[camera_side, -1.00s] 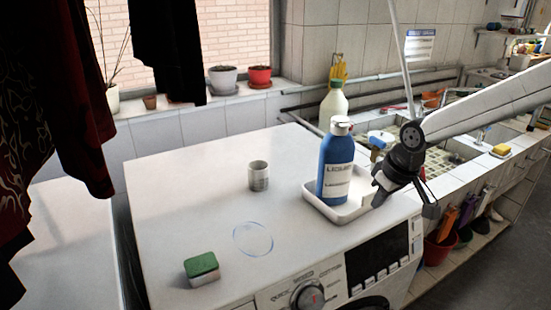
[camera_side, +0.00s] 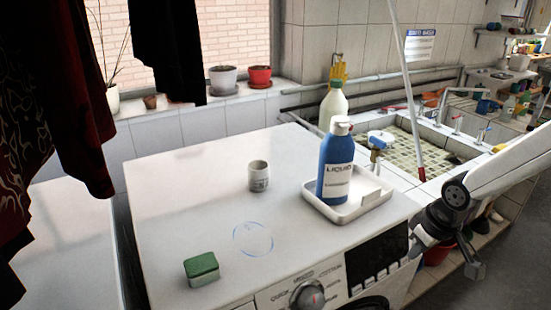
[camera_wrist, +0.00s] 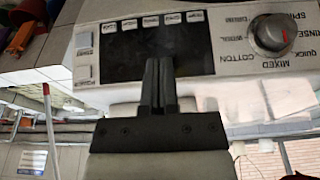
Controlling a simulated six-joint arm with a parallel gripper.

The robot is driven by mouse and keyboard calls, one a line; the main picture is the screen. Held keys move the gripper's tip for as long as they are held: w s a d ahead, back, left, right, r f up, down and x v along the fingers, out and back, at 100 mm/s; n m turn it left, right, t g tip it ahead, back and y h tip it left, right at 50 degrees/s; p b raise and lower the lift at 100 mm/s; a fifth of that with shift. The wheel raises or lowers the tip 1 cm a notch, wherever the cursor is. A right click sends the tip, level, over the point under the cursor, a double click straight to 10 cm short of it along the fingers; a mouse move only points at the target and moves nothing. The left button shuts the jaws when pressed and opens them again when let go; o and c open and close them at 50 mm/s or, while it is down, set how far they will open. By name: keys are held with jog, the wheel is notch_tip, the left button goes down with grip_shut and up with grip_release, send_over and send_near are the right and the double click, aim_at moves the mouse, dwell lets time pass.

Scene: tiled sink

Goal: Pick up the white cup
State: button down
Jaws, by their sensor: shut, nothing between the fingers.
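My gripper (camera_side: 418,243) is off the machine's front right corner, low beside the control panel and well to the right of the cup. In the wrist view my gripper (camera_wrist: 158,65) is shut and empty, its fingers together in front of the dark display panel. The cup does not show clearly in the wrist view.
A blue liquid bottle (camera_side: 336,165) stands in a white tray (camera_side: 350,212) between the cup and my gripper. A green-topped sponge (camera_side: 201,269) lies at the front left. A blue circle (camera_side: 253,239) marks the top. The machine's middle is clear.

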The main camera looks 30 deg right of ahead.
dwell(0.3)
grip_release()
